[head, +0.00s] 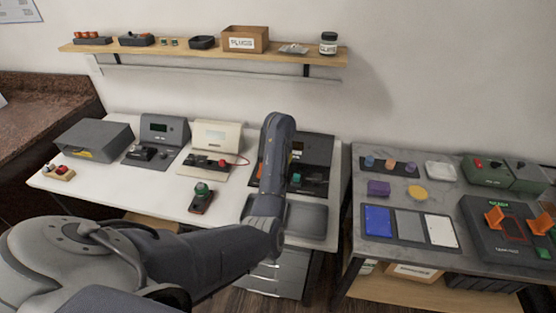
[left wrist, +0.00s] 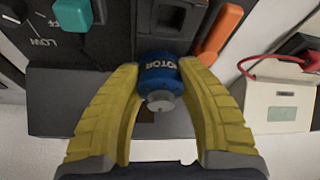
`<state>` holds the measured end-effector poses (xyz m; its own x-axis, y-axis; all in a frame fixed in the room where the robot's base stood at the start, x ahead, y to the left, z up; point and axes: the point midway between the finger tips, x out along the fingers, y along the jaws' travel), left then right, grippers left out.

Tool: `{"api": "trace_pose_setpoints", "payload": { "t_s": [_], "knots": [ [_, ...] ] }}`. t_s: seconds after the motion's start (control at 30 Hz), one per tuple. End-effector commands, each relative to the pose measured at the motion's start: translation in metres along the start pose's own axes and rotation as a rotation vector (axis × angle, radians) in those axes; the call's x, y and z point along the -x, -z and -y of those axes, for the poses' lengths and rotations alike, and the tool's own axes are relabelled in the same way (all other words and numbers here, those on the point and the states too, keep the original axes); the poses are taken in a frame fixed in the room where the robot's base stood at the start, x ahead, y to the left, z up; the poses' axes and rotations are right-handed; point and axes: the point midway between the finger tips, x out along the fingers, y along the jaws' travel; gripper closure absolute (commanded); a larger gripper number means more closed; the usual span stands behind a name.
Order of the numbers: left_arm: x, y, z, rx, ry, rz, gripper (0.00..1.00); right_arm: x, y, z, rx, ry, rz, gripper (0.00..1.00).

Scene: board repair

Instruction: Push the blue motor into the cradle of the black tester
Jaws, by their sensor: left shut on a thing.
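The blue motor (left wrist: 158,72), with a grey end cap facing the camera, is between the two yellow fingers of my left gripper (left wrist: 163,68) in the left wrist view. The fingers are shut on its sides. The black tester (head: 317,150) stands at the back right of the white table, partly hidden behind my left arm. In the left wrist view its dark front (left wrist: 115,25) lies beyond the motor, with a teal knob (left wrist: 73,14) and an orange lever (left wrist: 221,34). The motor is close to a dark block there; I cannot tell whether it touches the cradle. My right gripper is not seen.
A cream tester (head: 215,138) with a red lead stands left of the black one, and a grey tester (head: 160,134) farther left. A green-topped device (head: 202,198) lies in front. A grey tray (head: 305,219) is at the table's front right. A second table stands right.

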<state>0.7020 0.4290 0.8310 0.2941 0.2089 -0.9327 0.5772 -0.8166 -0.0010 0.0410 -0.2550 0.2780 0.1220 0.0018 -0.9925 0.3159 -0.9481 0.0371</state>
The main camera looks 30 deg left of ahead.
Motion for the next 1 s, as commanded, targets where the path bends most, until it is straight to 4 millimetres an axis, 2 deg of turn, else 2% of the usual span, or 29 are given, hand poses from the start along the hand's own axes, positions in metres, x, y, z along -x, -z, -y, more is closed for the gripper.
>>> {"api": "trace_pose_setpoints", "payload": {
  "t_s": [1.0],
  "knots": [
    [-0.0072,-0.0021,0.0006,0.001,0.0,-0.001,0.93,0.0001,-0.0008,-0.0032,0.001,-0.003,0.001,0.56]
  ]
}}
